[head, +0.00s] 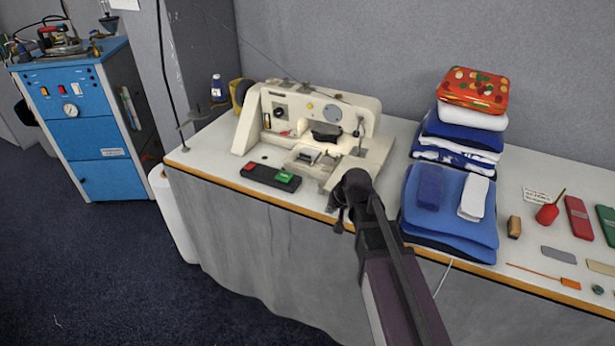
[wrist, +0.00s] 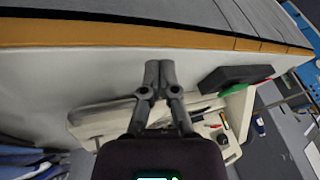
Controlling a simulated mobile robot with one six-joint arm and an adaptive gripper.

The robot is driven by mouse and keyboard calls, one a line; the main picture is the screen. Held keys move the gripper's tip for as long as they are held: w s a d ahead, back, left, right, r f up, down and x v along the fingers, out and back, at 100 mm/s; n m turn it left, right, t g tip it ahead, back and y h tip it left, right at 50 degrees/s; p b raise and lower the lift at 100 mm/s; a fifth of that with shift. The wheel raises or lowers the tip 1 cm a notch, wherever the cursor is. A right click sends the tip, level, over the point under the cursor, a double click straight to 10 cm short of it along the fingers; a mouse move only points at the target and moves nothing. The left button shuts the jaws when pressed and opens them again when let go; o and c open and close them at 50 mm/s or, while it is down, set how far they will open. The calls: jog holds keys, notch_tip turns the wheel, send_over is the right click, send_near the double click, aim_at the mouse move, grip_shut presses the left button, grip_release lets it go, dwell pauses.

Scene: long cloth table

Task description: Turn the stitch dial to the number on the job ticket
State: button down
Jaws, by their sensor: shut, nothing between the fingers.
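The cream sewing machine (head: 345,105) stands on the cloth table at the back left. On its front face is a dark round dial (head: 280,112), which I take for the stitch dial; its numbers are too small to read. A small white card with writing (head: 537,196), perhaps the job ticket, is at the right; its text is not legible. My gripper (head: 338,222) is at the table's front edge, in front of the machine and apart from the dial. In the wrist view my gripper (wrist: 159,70) has its fingers together and empty.
A black control box (head: 270,178) with red and green buttons lies left of my gripper. Folded blue cloths (head: 450,205) are stacked to the right. A red oil can (head: 547,214) and small tools lie beyond. A thread stand (head: 190,125) rises left of the machine.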

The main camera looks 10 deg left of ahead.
jog(key=s+d+g+h+p, duration=0.2)
jog(key=s+d+g+h, duration=0.1)
jog(key=s+d, duration=1.1)
jog(key=d+g, duration=0.1)
jog(key=d, duration=0.3)
jog(key=shift+r+m+h, duration=0.3)
jog(key=shift+m+h, duration=0.1)
jog(key=c, duration=1.4)
grip_release()
jog(key=shift+a, duration=0.1)
